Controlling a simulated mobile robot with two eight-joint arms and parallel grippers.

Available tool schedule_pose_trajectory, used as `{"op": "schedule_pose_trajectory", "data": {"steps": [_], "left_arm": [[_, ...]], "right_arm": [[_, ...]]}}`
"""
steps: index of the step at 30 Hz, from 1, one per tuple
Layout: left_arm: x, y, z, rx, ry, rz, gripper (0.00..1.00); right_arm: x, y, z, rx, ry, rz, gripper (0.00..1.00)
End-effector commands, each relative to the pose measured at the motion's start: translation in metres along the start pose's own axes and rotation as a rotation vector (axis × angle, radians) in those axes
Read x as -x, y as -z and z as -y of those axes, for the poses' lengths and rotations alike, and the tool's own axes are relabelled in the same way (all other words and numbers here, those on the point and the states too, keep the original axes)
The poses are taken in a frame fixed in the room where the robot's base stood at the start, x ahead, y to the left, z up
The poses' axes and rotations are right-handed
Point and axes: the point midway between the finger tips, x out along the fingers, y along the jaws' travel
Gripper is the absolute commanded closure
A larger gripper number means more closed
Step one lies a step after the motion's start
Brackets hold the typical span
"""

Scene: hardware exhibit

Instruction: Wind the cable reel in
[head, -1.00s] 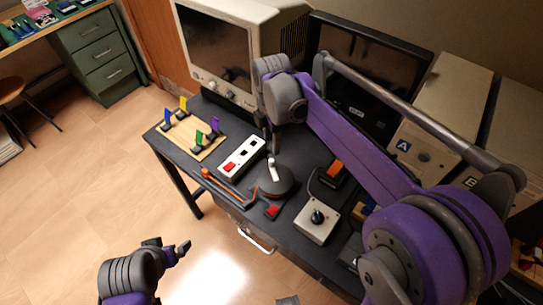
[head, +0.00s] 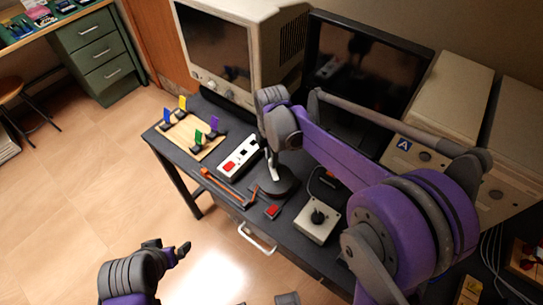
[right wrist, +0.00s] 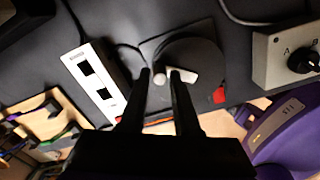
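The cable reel (head: 281,184) is a dark round drum on the desk, with a white crank on top. In the right wrist view the reel (right wrist: 190,54) is beyond my fingertips, and its white crank (right wrist: 184,75) ends in a round knob (right wrist: 159,79). My right gripper (right wrist: 160,78) is open, one finger on each side of the knob. I cannot tell if either finger touches it. In the head view my right gripper (head: 270,160) is over the reel and partly hides the crank. My left gripper (head: 183,250) is away from the desk; its opening is unclear.
A white switch box (head: 240,158) and an orange-handled tool (head: 225,187) lie left of the reel. A monitor (head: 240,50) stands behind.

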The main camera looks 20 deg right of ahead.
Motion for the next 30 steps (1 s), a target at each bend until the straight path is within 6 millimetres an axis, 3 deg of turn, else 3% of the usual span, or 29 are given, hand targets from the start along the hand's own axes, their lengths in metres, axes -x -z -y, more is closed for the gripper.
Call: {"op": "schedule_pose_trajectory", "data": {"steps": [1, 4, 5, 20, 30], "left_arm": [[0.0, 0.0, 0.0, 0.0, 0.0, 0.0, 0.06], [0.0, 0.0, 0.0, 0.0, 0.0, 0.0, 0.06], [0.0, 0.0, 0.0, 0.0, 0.0, 0.0, 0.06], [-0.001, -0.001, 0.0, 0.0, 0.0, 0.001, 0.06], [-0.006, -0.005, 0.0, 0.0, 0.0, 0.004, 0.06]], "right_arm": [[0.0, 0.0, 0.0, 0.0, 0.0, 0.0, 0.8], [0.0, 0.0, 0.0, 0.0, 0.0, 0.0, 0.98], [0.0, 0.0, 0.0, 0.0, 0.0, 0.0, 1.0], [0.0, -0.002, 0.001, -0.05, 0.0, 0.0, 1.0], [0.0, -0.012, 0.005, -0.29, 0.0, 0.0, 1.0]]}}
